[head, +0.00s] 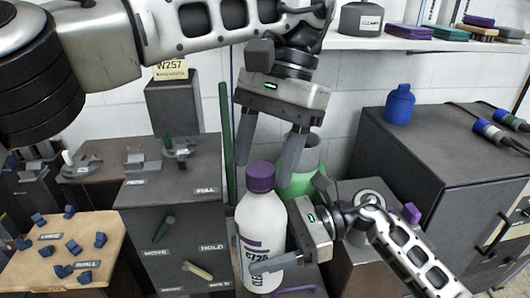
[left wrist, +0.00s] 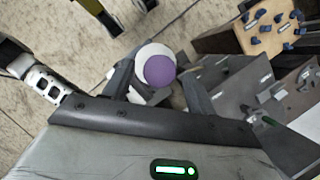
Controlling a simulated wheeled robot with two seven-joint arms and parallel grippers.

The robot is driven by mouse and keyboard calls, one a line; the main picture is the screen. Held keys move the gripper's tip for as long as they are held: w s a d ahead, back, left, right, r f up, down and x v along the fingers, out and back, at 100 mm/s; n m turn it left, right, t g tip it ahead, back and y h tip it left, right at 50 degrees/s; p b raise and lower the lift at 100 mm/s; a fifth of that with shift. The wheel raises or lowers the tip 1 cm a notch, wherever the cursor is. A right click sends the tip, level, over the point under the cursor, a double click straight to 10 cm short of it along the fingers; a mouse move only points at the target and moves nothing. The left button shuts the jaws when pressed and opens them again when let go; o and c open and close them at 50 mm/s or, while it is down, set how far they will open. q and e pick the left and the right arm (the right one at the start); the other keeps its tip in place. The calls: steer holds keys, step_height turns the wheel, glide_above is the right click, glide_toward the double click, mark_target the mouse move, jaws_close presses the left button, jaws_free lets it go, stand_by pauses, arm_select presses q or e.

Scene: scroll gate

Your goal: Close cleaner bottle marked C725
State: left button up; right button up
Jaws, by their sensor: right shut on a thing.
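A white bottle (head: 261,230) with a purple cap (head: 260,176) stands upright at the lower middle of the head view. Its label reads C725 in part. My right gripper (head: 275,238) is shut around the bottle's body from the right. My left gripper (head: 267,155) points down above the bottle with its fingers apart, tips either side of the cap's height. In the left wrist view the purple cap (left wrist: 160,71) shows between the open fingers, with the white bottle shoulder (left wrist: 146,53) around it. I cannot tell whether the fingers touch the cap.
A green container (head: 305,180) stands right behind the bottle. Grey panels with handles marked MOVE, HOLD and PULL (head: 180,230) stand left. A wooden board with blue knobs (head: 40,262) lies further left. A blue bottle (head: 399,105) stands on the dark cabinet (head: 440,150) at right.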

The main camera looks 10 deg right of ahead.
arm_select(q)
steer(key=shift+r, duration=2.25)
steer(key=shift+c, duration=0.3)
